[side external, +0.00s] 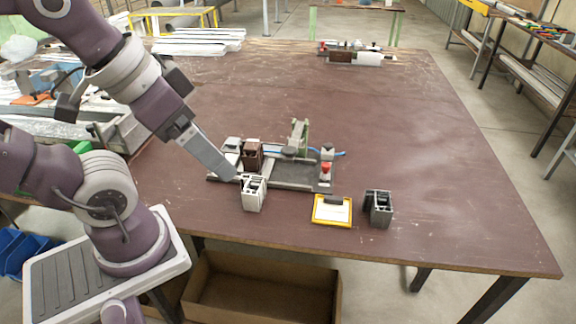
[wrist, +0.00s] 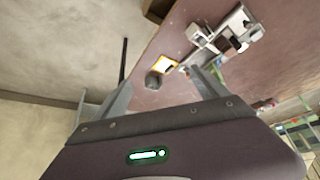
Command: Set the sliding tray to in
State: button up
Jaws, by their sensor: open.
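The clamp fixture (side external: 300,182) is a grey base with brown, white and green parts, a dark slab in the middle and a red-topped part at its right end. It also shows at the top right of the wrist view (wrist: 228,40). I cannot tell which part of it is the sliding tray, or its position. My gripper (side external: 235,177) is above the fixture's left front, close to a white slotted profile block (side external: 253,195); I cannot tell whether they touch. In the wrist view my gripper (wrist: 162,80) has its fingers spread, with nothing held between them.
A yellow-framed pad (side external: 332,211) and a dark grey profile block (side external: 379,208) lie near the table's front edge. An open cardboard box (side external: 262,290) is on the floor below. More parts (side external: 355,55) stand at the far edge. The table's right side is clear.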

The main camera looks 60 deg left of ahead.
jog(key=shift+c, duration=1.1)
jog(key=shift+g, duration=0.6)
jog(key=w, duration=0.1)
jog(key=w+a, duration=0.1)
jog(key=w+a+r, duration=0.1)
jog(key=w, duration=0.1)
jog(key=shift+a+r, duration=0.1)
jog(key=c, duration=0.6)
jog(key=w+a+f+g+y, duration=0.1)
jog(key=w+a+f+g, duration=0.25)
jog(key=w+a, duration=0.45)
jog(key=w+a+f+g, duration=0.2)
jog(key=w+a+f, duration=0.25)
jog(key=a, duration=0.55)
jog(key=a+f+g, duration=0.1)
jog(key=a+f, duration=0.2)
jog(key=f, duration=0.3)
jog(key=s+a+f+g, duration=0.1)
jog(key=a+f, duration=0.3)
jog(key=f, duration=0.2)
jog(key=s+a+f+g+h, duration=0.1)
jog(key=a+f, duration=0.3)
jog(key=f, duration=0.2)
jog(key=shift+s+a, duration=0.15)
jog(key=shift+s, duration=0.05)
grip_shut()
